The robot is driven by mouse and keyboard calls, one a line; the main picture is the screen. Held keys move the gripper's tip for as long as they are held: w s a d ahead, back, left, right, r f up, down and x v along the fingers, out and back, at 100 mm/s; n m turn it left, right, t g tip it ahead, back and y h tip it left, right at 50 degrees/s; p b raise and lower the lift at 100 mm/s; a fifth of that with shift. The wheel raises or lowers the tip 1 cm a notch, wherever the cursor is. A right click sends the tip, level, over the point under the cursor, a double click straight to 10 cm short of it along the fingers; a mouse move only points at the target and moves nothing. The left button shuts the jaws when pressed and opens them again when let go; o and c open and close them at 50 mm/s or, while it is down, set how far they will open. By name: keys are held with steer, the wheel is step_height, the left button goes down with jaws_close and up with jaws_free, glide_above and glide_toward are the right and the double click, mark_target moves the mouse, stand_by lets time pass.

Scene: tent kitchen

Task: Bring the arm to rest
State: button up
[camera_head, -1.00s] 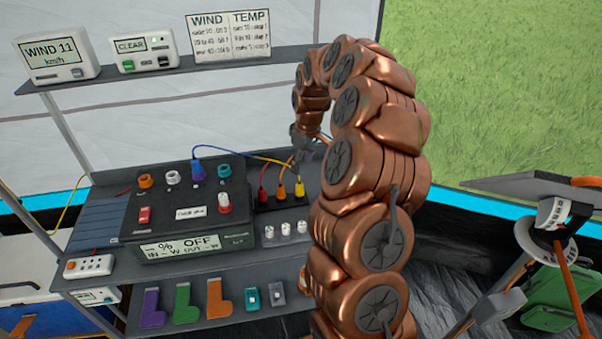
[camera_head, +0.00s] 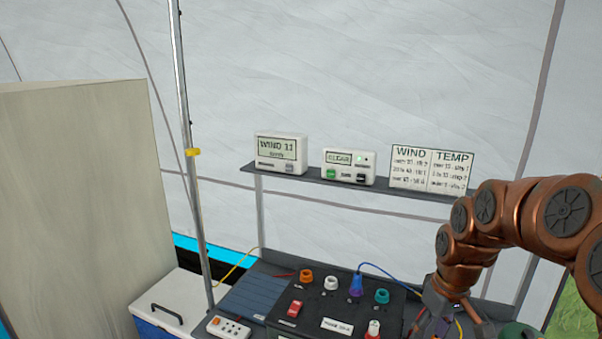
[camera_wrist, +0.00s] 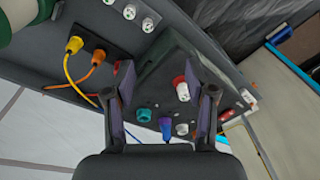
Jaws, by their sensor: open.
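My copper-coloured arm (camera_head: 525,212) reaches in from the right edge of the head view and bends down over the bench. My gripper (camera_wrist: 162,92) shows in the wrist view with its two fingers apart and nothing between them. Below the fingers is the dark control box (camera_head: 340,310) with coloured knobs and sockets. A blue plug (camera_head: 356,284) sits in the box, with its cable running right. In the wrist view a red-and-white knob (camera_wrist: 182,88) lies between the fingers' line of sight, apart from them. In the head view the arm partly hides the gripper at the lower right.
A shelf (camera_head: 320,182) holds a wind display (camera_head: 281,152), a CLEAR unit (camera_head: 349,167) and a wind and temperature chart (camera_head: 431,170). A metal pole (camera_head: 187,150) and pale panel (camera_head: 85,195) stand left. A power strip (camera_head: 228,328) lies on the bench. Yellow and orange plugs (camera_wrist: 75,45) sit nearby.

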steer(key=s+a+m+g, duration=0.1)
steer(key=s+a, duration=0.3)
steer(key=s, duration=0.9)
steer(key=s+a+m+g+h, duration=0.1)
steer(key=s+a, duration=0.3)
steer(key=s, duration=0.9)
steer(key=shift+s+m, duration=0.3)
steer(key=shift+m, duration=0.6)
steer(key=shift+d, duration=0.1)
